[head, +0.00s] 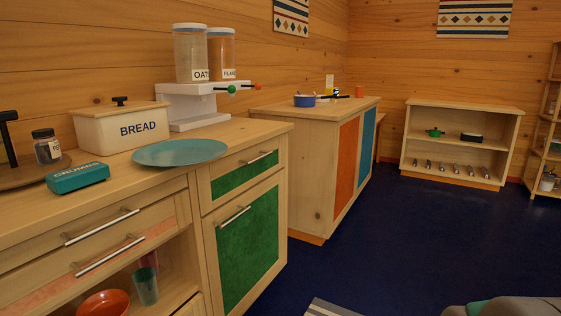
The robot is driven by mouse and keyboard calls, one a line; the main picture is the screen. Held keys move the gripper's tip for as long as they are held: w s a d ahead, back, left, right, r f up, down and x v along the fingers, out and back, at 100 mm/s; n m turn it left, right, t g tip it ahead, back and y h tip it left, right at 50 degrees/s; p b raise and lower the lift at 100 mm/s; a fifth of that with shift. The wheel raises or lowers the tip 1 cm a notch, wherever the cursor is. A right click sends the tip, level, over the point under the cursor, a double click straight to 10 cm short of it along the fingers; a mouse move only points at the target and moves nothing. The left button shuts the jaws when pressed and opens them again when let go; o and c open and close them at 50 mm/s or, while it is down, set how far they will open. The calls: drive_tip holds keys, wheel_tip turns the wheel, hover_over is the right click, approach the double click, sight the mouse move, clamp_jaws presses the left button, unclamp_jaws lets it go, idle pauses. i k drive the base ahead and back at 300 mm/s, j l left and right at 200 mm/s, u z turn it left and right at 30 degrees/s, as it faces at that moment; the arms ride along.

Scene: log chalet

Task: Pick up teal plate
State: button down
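The teal plate (180,152) lies flat on the wooden counter (222,130), near its front edge, in front of the bread box and the cereal dispenser. Nothing rests on the plate and its whole top shows. My gripper is not in view.
A white bread box (120,127) and a cereal dispenser (190,100) stand behind the plate. A teal box (77,177) and a dark-lidded jar (46,146) are to its left. Drawer handles (102,227) stick out below the counter. The blue floor (380,235) on the right is mostly clear.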

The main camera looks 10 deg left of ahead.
sight(181, 152)
drive_tip(key=u, duration=1.2)
